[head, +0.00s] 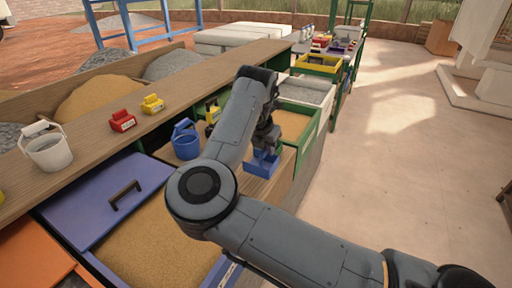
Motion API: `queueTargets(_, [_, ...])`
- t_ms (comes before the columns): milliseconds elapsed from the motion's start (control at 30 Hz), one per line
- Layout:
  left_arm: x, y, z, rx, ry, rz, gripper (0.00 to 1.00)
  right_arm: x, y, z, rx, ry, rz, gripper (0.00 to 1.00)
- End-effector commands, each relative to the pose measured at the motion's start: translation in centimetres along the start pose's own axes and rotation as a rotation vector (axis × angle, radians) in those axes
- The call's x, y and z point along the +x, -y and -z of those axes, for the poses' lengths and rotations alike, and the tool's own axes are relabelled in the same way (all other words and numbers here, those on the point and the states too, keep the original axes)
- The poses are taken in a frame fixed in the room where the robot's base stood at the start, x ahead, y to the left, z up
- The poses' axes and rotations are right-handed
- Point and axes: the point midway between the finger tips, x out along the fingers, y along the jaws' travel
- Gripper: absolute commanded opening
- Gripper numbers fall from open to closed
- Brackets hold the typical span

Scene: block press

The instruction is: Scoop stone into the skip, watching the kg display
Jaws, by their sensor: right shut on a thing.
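My right gripper (266,140) points down over the wooden counter, partly hidden by its own arm. It is shut on a small blue scoop-like box (262,163), which is open on top and low over or on the counter; I cannot tell if it touches. Any contents are too small to make out. Grey stone lies in a heap (175,66) in the back bays, with more grey material at the far left edge. No skip or kg display can be clearly told apart. My left gripper is not in view.
A blue bucket (186,143) stands left of my right gripper, and a white bucket (49,150) stands far left. Red (122,121) and yellow (152,104) blocks sit on the ledge. A sand-filled bin (165,250) has a blue lid (105,203).

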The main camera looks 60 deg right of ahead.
Motion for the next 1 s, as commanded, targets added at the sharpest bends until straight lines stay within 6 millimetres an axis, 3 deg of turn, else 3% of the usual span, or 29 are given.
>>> queueTargets(200, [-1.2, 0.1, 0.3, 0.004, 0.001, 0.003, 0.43, -2.5, 3.8, -0.6, 0.003, 0.001, -0.001, 0.0])
queueTargets(400, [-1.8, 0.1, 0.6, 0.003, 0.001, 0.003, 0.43, -3.9, 5.8, -0.9, -0.001, 0.001, -0.001, 0.0])
queueTargets(1000, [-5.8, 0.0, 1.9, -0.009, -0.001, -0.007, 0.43, -8.6, 6.5, -2.7, -0.002, 0.001, -0.001, 0.0])
